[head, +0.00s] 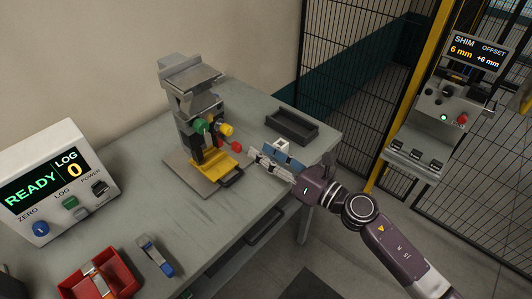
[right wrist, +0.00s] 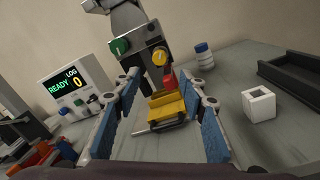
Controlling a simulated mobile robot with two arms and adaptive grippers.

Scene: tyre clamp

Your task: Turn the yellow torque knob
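The yellow torque knob (head: 226,129) sits on the front of a grey clamp machine (head: 190,90) on the bench. In the right wrist view the yellow knob (right wrist: 160,57) is above a red knob (right wrist: 170,82) and right of a green knob (right wrist: 120,46). My right gripper (head: 258,158) is in front and to the right of the machine, with its fingers toward it. In the right wrist view my right gripper (right wrist: 163,80) is open, its blue-padded fingers apart with nothing held between them. The yellow knob is beyond the fingertips, apart from them. My left gripper is out of view.
A dark tray (head: 292,127) and a white block (right wrist: 258,104) are on the bench to the right. A blue-capped bottle (right wrist: 204,56) stands behind. A yellow cradle (right wrist: 168,106) sits below the knobs. A display box (head: 60,180) and red bin (head: 95,278) are at left.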

